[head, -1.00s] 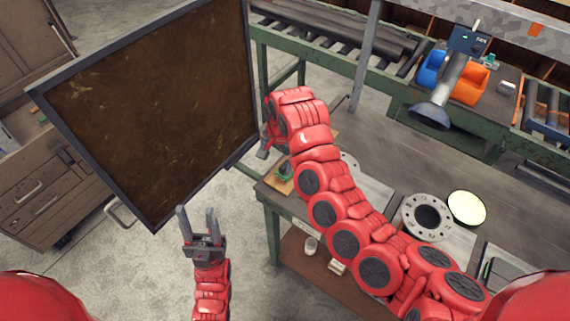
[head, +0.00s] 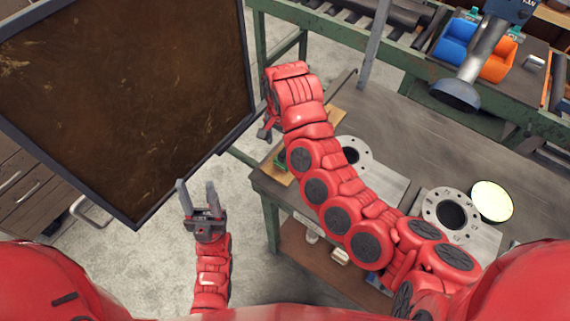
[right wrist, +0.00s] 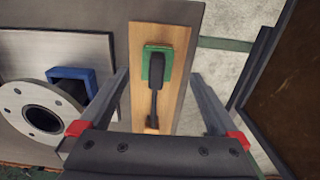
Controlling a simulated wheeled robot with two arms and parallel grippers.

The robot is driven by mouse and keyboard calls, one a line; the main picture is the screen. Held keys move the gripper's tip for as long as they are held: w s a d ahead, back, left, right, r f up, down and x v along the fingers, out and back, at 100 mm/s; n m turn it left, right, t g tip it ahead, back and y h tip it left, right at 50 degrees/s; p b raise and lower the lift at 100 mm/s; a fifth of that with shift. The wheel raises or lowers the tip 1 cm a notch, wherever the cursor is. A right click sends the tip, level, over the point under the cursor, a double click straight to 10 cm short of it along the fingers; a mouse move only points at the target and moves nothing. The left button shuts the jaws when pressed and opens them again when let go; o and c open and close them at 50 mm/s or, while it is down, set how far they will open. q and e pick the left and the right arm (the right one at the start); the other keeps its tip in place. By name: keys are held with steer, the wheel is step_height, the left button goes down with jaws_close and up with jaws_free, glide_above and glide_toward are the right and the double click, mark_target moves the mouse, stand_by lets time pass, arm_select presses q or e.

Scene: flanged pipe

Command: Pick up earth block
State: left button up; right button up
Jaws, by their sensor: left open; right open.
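A small green block with a black body and a black stem, which I take to be the earth block, lies on a wooden board. It shows in the right wrist view (right wrist: 153,66), and a bit of green shows in the head view (head: 281,160), mostly hidden by my right arm. My right gripper (head: 266,134) is open above the board; in the right wrist view its fingers (right wrist: 160,77) stand wide apart on either side of the block, not touching it. My left gripper (head: 197,188) is open and empty, pointing up over the floor left of the table.
A dark framed panel (head: 120,100) stands close on the left. Flanged pipe parts (head: 451,211) sit on the workbench (head: 405,130); one flange (right wrist: 42,112) with a blue bracket (right wrist: 72,82) lies left of the board. A roller conveyor with blue and orange bins (head: 497,60) is behind.

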steer(key=shift+s+f, duration=0.15)
steer(key=shift+f, duration=0.5)
steer(key=shift+d+f, duration=0.1)
steer(key=shift+f, duration=0.05)
steer(key=f+p, duration=0.3)
steer(key=f, duration=0.1)
steer(key=shift+w+d, duration=0.35)
steer(key=shift+d, duration=0.05)
steer(key=shift+a+f, duration=0.1)
steer(key=shift+f, duration=0.5)
steer(key=c, duration=1.4)
steer(key=shift+c, duration=0.2)
steer(key=shift+r, duration=0.1)
